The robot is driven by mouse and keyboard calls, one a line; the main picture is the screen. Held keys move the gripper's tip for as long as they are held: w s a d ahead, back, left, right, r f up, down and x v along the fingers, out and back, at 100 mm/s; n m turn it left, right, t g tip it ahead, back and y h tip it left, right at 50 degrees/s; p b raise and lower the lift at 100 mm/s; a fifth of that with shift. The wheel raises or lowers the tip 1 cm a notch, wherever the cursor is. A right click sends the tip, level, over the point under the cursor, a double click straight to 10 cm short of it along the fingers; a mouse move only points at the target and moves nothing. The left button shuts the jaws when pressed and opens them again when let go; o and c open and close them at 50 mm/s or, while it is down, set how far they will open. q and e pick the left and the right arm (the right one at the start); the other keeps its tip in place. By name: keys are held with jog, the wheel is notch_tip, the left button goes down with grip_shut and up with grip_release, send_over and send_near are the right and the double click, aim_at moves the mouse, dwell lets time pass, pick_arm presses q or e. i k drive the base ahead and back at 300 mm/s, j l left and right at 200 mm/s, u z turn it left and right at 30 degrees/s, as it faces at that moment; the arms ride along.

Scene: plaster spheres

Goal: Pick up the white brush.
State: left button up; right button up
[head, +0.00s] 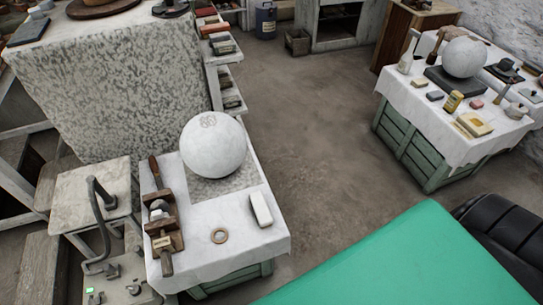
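A white oblong block with rounded edges (261,208) lies on the near cloth-covered table (215,262), right of the large pale sphere. It may be the white brush, but no bristles or handle can be made out. Neither of my grippers shows in the head view, so nothing is seen near or touching the block.
The large plaster sphere (213,147) stands behind the block. A green surface (400,265) fills the front right. A second cluttered table (440,125) stands beyond open floor.

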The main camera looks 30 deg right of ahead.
aim_at(264, 216)
jog(key=z, duration=0.75)
jog(key=u, duration=1)
jog(key=z, duration=1)
